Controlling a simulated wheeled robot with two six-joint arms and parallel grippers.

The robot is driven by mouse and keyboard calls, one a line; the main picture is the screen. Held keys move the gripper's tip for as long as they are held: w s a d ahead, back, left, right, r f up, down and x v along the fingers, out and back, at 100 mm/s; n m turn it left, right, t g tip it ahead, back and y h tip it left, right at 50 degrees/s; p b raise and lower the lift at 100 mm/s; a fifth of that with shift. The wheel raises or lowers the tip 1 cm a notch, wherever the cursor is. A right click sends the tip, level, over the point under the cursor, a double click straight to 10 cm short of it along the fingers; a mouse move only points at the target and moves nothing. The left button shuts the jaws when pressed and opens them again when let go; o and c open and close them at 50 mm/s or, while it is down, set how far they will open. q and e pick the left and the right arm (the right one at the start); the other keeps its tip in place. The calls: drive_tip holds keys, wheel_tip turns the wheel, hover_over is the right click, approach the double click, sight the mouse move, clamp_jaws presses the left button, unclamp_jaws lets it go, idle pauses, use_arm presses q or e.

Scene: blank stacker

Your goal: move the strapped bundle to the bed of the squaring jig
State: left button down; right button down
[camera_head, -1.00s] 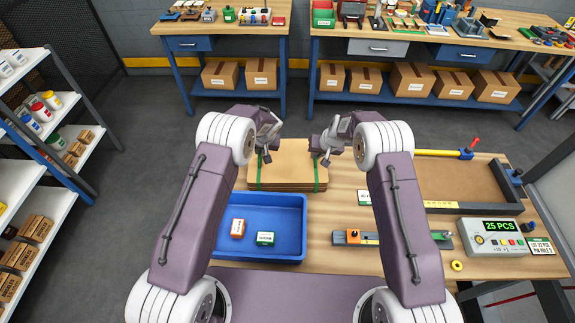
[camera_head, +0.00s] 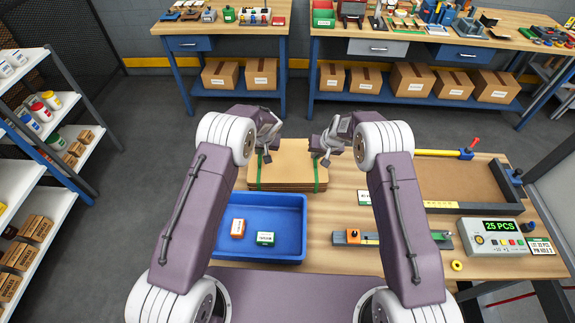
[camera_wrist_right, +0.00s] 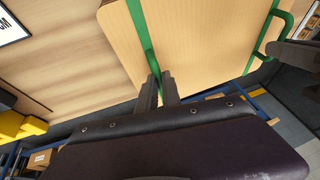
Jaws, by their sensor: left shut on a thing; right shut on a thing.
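The strapped bundle (camera_head: 287,165) is a flat stack of brown board with two green straps. It lies on the workbench behind the blue tray. My left gripper (camera_head: 265,157) is shut on the bundle's left strap. My right gripper (camera_head: 321,160) is shut on the right strap; the right wrist view shows its fingers (camera_wrist_right: 160,88) closed around the green strap (camera_wrist_right: 147,45) at the bundle's edge. The squaring jig's bed (camera_head: 455,182) is a brown panel at the right of the bench, framed by yellow and dark fences. Nothing lies on it.
The blue tray (camera_head: 300,228) holds an orange and a green box. Bare bench top lies between bundle and jig.

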use_arm(q)
drive_tip(key=shift+r, duration=0.15)
use_arm(e)
drive_tip(key=shift+r, duration=0.15)
